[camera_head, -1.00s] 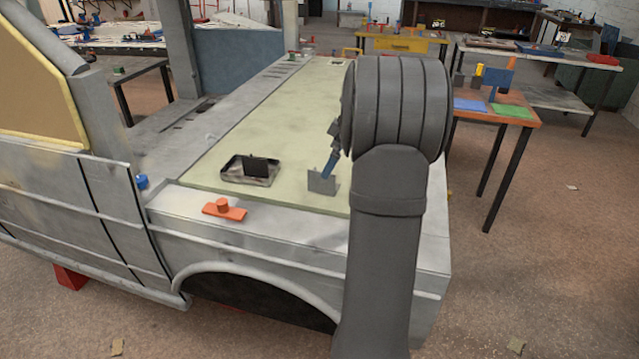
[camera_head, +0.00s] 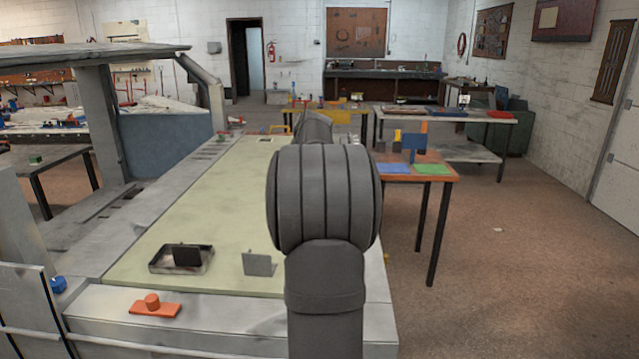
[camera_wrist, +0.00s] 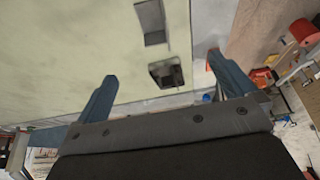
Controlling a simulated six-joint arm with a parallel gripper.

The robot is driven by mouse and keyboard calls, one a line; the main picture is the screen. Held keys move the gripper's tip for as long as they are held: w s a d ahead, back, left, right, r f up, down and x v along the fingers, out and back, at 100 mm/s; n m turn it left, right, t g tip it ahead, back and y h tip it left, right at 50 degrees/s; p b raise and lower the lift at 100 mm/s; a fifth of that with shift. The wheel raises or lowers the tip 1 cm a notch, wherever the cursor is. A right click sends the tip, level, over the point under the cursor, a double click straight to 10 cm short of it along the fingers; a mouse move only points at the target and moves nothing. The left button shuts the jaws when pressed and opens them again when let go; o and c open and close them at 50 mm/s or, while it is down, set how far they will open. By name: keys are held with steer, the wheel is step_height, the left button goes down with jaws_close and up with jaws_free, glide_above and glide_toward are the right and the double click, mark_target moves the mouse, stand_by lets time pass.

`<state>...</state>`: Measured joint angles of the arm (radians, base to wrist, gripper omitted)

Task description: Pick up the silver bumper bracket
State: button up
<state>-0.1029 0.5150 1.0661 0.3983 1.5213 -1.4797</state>
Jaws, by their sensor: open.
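The silver bumper bracket (camera_head: 259,263) stands on the pale green mat (camera_head: 215,215), a small grey plate standing upright, just left of my arm in the head view. In the wrist view, a grey plate that looks like the same bracket (camera_wrist: 151,22) is at the top, beyond my fingertips. My gripper (camera_wrist: 162,66) is open and empty, with its two blue fingers wide apart. It is off the bracket and above the bench, at a height I cannot judge. In the head view my arm hides the gripper.
A metal tray (camera_head: 163,267) with a black plate (camera_head: 187,256) lies left of the bracket. An orange knobbed piece (camera_head: 155,305) and a blue cap (camera_head: 58,285) are near the front edge. A side table (camera_head: 440,176) stands right. Much of the mat is clear.

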stand_by(0.4)
steer(key=c, duration=1.5)
steer(key=h, duration=0.5)
glide_above(256, 275)
steer(key=shift+m, duration=0.4)
steer(key=f, duration=1.2)
steer(key=shift+w+d, duration=0.1)
steer(key=shift+d, duration=0.1)
steer(key=shift+a+f, duration=0.15)
steer(key=shift+f, duration=1.2)
steer(key=shift+a+f, duration=0.15)
steer(key=shift+f, duration=1.2)
